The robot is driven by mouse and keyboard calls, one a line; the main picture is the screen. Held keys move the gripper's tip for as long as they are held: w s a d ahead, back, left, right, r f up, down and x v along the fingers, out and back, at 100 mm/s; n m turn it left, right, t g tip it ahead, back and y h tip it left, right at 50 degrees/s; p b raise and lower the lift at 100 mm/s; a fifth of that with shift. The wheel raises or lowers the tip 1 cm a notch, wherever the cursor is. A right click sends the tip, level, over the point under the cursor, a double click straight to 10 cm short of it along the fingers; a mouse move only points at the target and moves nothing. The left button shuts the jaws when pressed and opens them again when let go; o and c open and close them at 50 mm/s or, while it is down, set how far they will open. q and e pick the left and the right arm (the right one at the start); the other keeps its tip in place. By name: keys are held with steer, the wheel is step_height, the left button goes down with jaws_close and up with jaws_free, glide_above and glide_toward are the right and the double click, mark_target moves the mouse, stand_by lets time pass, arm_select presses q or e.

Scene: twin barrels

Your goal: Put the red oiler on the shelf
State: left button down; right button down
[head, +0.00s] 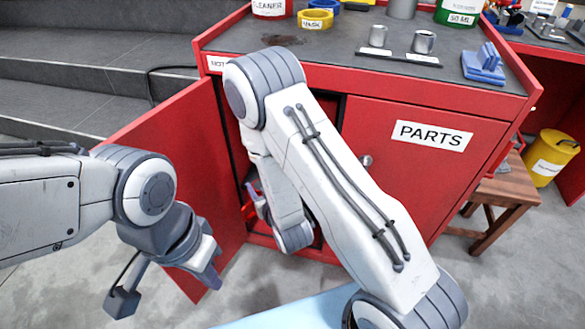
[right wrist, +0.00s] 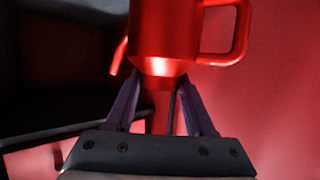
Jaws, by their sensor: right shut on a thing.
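The red oiler (right wrist: 165,35) fills the top middle of the right wrist view, its handle to the right and a thin spout to the left. My right gripper (right wrist: 160,95) is shut on its lower part. In the head view my right gripper (head: 258,203) is inside the open cabinet, largely hidden by my right arm; a bit of red shows beside it. A dark ledge (right wrist: 50,125), perhaps the shelf, shows at left in the right wrist view, apart from the oiler. My left gripper (head: 166,290) is open and empty, in front of the open door.
The red cabinet (head: 400,175) has its left door (head: 180,165) swung open and its PARTS door shut. Cans, tape rolls and metal parts stand on its top. A wooden stool (head: 508,190) and yellow drum (head: 552,157) are at right. Grey steps (head: 90,60) are at left.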

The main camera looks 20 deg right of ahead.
steer(key=shift+w+d+f+b, duration=0.2)
steer(key=shift+w+d+b, duration=0.3)
steer(key=shift+b, duration=1.05)
steer(key=shift+w+d+f+b, duration=0.25)
steer(key=shift+w+b, duration=0.45)
steer(key=shift+b, duration=0.85)
steer(key=w+d+b, duration=0.4)
steer(key=w+d, duration=0.6)
steer(key=w, duration=0.4)
steer(key=f+b, duration=0.1)
steer(key=f, duration=0.1)
steer(key=f+b, duration=0.3)
steer(key=f, duration=0.1)
steer(key=shift+a+f+b, duration=0.15)
steer(key=shift+a+b, duration=0.1)
steer(key=shift+b, duration=0.05)
